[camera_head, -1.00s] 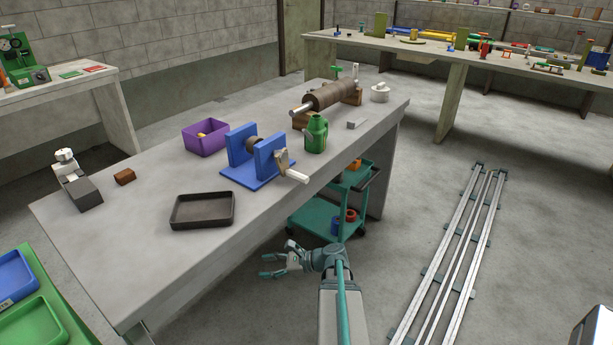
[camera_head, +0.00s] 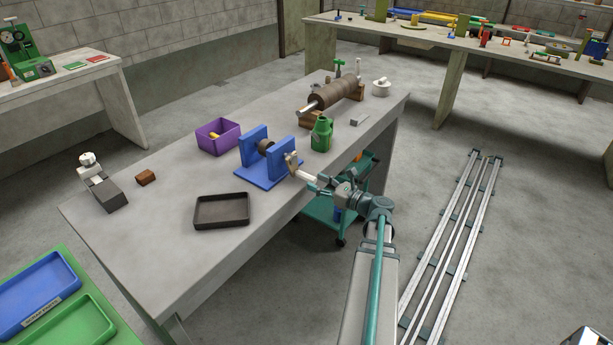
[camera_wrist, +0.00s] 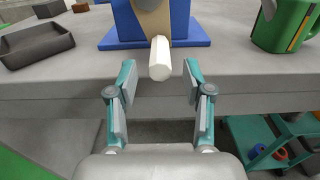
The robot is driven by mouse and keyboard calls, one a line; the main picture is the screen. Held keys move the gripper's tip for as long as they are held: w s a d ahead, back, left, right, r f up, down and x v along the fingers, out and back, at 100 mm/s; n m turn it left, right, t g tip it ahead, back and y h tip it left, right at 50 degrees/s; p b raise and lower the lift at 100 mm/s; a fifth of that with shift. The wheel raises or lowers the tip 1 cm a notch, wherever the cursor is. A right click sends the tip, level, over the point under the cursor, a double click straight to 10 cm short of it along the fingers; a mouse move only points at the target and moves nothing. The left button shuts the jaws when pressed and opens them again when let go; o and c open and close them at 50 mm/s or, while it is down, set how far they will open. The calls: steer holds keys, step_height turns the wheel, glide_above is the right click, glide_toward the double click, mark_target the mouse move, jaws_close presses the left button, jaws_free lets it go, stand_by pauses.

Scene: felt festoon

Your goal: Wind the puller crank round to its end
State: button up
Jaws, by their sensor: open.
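The puller is a blue stand (camera_head: 258,182) with two upright plates and a dark drum (camera_head: 265,145) between them, on the grey bench. Its crank has a tan arm (camera_head: 292,164) on the right plate and a white handle (camera_head: 305,175) pointing out over the bench's front edge. In the wrist view the white handle (camera_wrist: 160,60) points toward me, between and slightly beyond the fingertips. My gripper (camera_head: 321,185) is at the handle's outer end. In the wrist view the gripper (camera_wrist: 159,82) is open, with a finger on each side and gaps to the handle.
A green can (camera_head: 321,134) stands right of the puller, with a large brown roller (camera_head: 332,92) behind. A dark tray (camera_head: 221,211) and purple bin (camera_head: 218,138) lie left. A teal cart (camera_head: 322,208) stands below the bench edge. Floor rails (camera_head: 455,240) run at right.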

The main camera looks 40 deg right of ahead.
mark_target(296, 173)
steer(key=shift+p+x, duration=0.3)
steer(key=shift+x, duration=2.25)
jaws_close()
